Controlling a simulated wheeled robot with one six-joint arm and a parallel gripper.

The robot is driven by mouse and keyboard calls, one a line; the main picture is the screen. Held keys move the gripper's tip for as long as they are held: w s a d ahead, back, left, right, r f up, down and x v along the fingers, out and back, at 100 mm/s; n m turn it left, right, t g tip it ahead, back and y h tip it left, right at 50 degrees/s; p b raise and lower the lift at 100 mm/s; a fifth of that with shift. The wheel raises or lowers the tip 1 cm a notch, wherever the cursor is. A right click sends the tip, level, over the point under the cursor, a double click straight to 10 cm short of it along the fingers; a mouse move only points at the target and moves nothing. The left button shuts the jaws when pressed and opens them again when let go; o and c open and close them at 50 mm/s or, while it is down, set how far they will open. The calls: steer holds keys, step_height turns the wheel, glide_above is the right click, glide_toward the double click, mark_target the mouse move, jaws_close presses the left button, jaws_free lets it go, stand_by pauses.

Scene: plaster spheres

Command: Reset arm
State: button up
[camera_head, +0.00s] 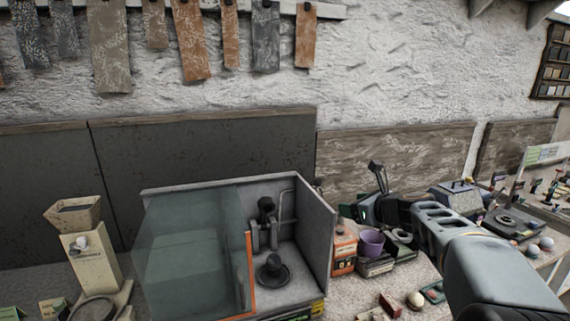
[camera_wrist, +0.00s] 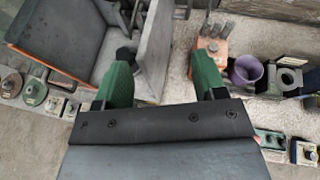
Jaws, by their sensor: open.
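My arm (camera_head: 500,270) reaches in from the lower right in the head view, over the bench. My gripper shows in the wrist view (camera_wrist: 164,62) with its two green fingers spread apart. Nothing is between the fingers.
The booth has a glass front (camera_head: 190,255). A beige hopper device (camera_head: 88,255) stands at left. A pale ball (camera_head: 414,300) lies at the front.

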steer(key=s+a+f+n+g+h, duration=0.2)
steer(key=s+f+n+g, duration=0.4)
steer(key=s+f+n, duration=0.8)
steer(key=s+n+g+h+b, duration=0.1)
steer(key=s+n+h, duration=0.3)
steer(key=s+n, duration=0.9)
steer(key=shift+s+n+h, duration=0.2)
steer(key=shift+n+h, duration=0.2)
steer(key=shift+n, duration=0.4)
steer(key=shift+d, duration=0.1)
